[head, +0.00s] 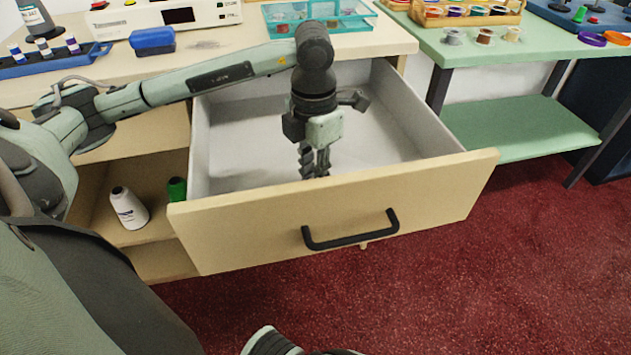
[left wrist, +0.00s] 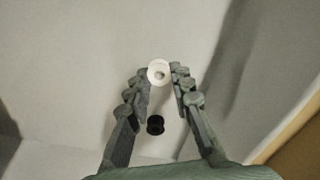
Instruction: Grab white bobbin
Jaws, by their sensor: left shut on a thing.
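The white bobbin (left wrist: 159,72) is between the fingertips of my left gripper (left wrist: 160,80) in the left wrist view. The fingers are shut on it from both sides. In the head view my left gripper (head: 315,172) points down inside the open drawer (head: 440,178), just behind its front panel. The white bobbin cannot be made out there. My right gripper does not show.
A black bobbin (left wrist: 155,124) lies in the drawer close by. A white cone spool (head: 128,208) and a green spool (head: 177,190) stand on the shelf to the left. A teal organiser (head: 350,18) sits on the counter above. The drawer floor looks otherwise clear.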

